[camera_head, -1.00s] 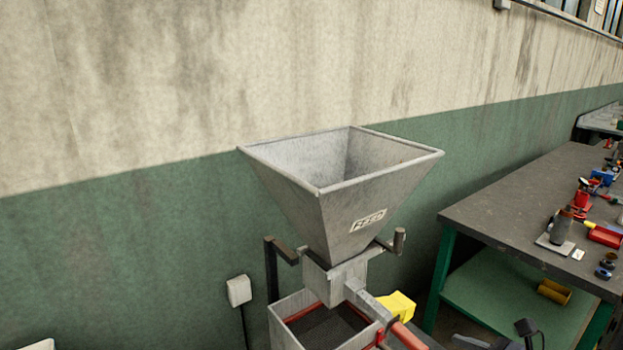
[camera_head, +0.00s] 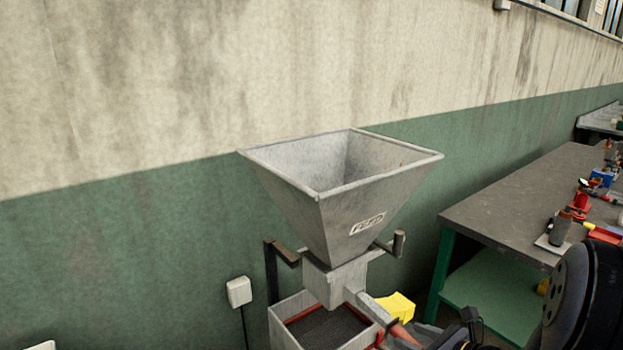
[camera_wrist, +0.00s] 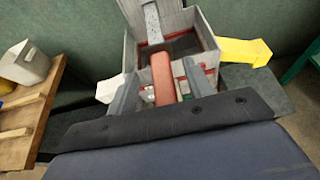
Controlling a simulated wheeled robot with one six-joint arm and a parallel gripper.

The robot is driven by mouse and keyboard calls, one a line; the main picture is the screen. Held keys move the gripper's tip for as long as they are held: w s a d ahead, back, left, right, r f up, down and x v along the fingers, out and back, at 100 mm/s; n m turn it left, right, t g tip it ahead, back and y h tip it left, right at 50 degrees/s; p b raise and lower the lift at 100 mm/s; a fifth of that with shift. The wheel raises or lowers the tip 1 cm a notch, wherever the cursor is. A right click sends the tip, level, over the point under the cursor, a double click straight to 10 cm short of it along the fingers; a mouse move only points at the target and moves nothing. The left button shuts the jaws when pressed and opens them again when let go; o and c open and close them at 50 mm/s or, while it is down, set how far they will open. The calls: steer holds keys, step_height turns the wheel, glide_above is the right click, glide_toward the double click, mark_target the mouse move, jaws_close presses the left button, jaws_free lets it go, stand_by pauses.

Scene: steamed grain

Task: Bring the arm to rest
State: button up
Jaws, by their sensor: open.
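My gripper (camera_wrist: 161,72) shows in the wrist view with its two grey fingers spread apart. A red bar (camera_wrist: 163,85) of the machine shows between the fingers in that picture; I cannot tell how far it is from them. Nothing is seen held.
A grey feed hopper (camera_head: 350,205) stands above a box with a dark screen (camera_head: 325,328). A yellow spout (camera_head: 397,305) juts right. A workbench (camera_head: 500,215) with tools stands at right. The wrist view shows a wooden table (camera_wrist: 30,115) with a pale container (camera_wrist: 25,63).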

mark_target(381, 315)
steer(key=w+a, duration=0.1)
steer(key=w, duration=0.1)
steer(key=w+a, duration=0.3)
steer(key=w, duration=0.1)
steer(key=shift+a, duration=0.25)
